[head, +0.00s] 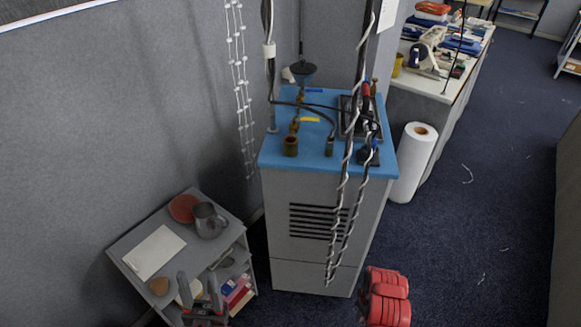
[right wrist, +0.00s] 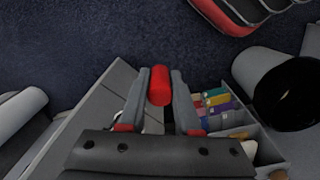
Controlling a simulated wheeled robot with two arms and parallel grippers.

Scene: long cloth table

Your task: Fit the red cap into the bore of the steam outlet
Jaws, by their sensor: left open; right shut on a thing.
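My right gripper (right wrist: 158,76) is shut on the red cap (right wrist: 160,88), a short red cylinder held between the fingertips in the right wrist view. I cannot make out the right gripper or the cap in the head view. My left gripper (head: 201,291) is open and empty at the bottom of the head view, over the front of the small grey shelf. The grey cabinet (head: 318,190) with a blue top stands in the middle. I cannot tell which is the steam outlet.
The grey shelf (head: 132,240) at left carries a mug (head: 208,220), a red-brown dish (head: 183,208) and paper (head: 154,252). Cables and a spiral-wrapped hose (head: 344,180) hang before the cabinet. A white roll (head: 412,165) stands right; a red object (head: 385,297) sits at the bottom.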

